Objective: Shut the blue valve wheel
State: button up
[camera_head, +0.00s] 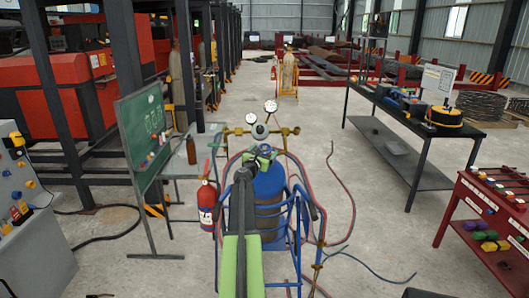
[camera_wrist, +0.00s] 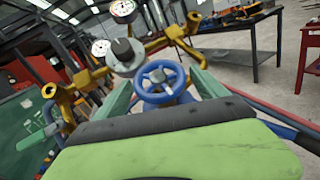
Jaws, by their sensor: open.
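The blue valve wheel (camera_wrist: 160,81) is near the middle of the wrist view, with a grey hub and a round rim facing me. My gripper (camera_wrist: 160,92) is open, with one green finger on each side of the wheel. The fingertips look close to the rim, but I cannot tell whether they touch it. In the head view my gripper (camera_head: 263,152) is over the top of a blue gas cylinder (camera_head: 271,184), and my arm hides part of that cylinder. The wheel is too small and covered to make out clearly there.
Behind the wheel are a brass manifold (camera_wrist: 186,30), a grey round knob (camera_wrist: 124,55) and two pressure gauges. A red fire extinguisher (camera_head: 207,205) is left of the cylinder's blue frame. Hoses lie on the floor to the right. A black table (camera_head: 420,130) stands farther right.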

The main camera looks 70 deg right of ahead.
jog(key=shift+c, duration=0.4)
jog(key=c, duration=1.2)
jog(key=shift+w+d, duration=0.1)
jog(key=shift+c, duration=0.3)
jog(key=shift+m+g, duration=0.4)
